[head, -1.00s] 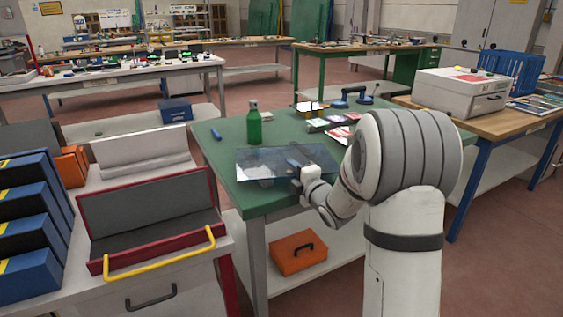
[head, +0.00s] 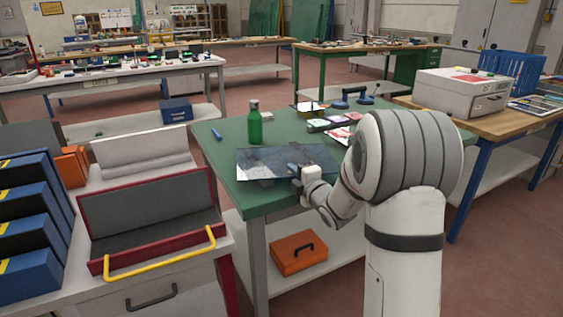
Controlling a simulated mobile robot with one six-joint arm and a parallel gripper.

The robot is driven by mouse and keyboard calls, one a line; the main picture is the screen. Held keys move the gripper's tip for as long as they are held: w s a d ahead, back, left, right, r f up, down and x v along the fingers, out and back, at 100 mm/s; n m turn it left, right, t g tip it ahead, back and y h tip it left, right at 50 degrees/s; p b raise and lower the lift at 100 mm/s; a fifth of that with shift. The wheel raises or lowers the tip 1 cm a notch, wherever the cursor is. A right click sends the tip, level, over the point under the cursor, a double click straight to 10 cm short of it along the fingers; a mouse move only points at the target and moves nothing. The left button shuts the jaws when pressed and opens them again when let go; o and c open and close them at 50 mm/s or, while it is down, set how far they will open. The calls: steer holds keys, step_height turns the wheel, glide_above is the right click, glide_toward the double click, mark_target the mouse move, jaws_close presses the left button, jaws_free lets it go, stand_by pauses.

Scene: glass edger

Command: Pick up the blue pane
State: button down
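The blue pane (head: 262,163) is a dark, bluish, see-through sheet at the front of the green-topped table (head: 232,200). My gripper (head: 297,171) is at the pane's near edge, right of its middle. A small blue piece shows over the pane at the fingertips; I cannot tell whether it belongs to the gripper. The fingers are too small to tell whether they are open or closed on the pane. I cannot tell whether the pane lies flat on the table or is slightly raised. My wrist hides part of its near edge.
A green bottle (head: 254,125) stands behind the pane. Suction lifters (head: 352,97) and coloured packs (head: 318,125) lie farther back. A red-rimmed rack with a grey lining (head: 150,213) stands at the left. An orange case (head: 298,252) sits on the shelf below.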

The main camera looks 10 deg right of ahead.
stand_by(0.8)
step_height(320, 180, up, 10)
steer(key=shift+r+p, duration=0.1)
steer(key=shift+p, duration=1)
